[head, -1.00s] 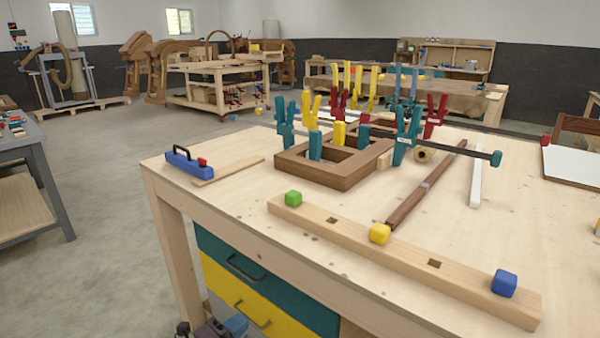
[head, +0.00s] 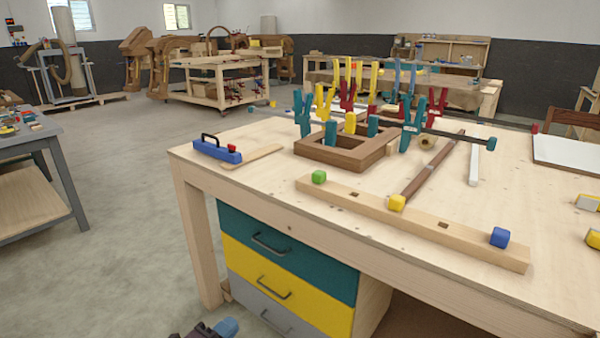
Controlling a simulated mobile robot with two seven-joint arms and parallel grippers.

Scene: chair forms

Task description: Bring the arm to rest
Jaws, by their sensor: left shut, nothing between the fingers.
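My left gripper (head: 205,330) shows only in part at the bottom edge of the head view, dark with a blue part. It is low in front of the workbench (head: 270,132), left of the drawers, and apart from the bench top. Its jaws are shut with nothing held; the fingertips are small and partly cut off by the frame. My right gripper is not in view.
On the bench lie a wooden bar (head: 450,233) with green, yellow and blue cubes, a clamped brown frame (head: 340,158), a blue tool (head: 217,151) and a long brown bar (head: 432,165). Drawers (head: 290,248) fill its front left. Open floor (head: 120,200) lies left, before a grey table (head: 35,138).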

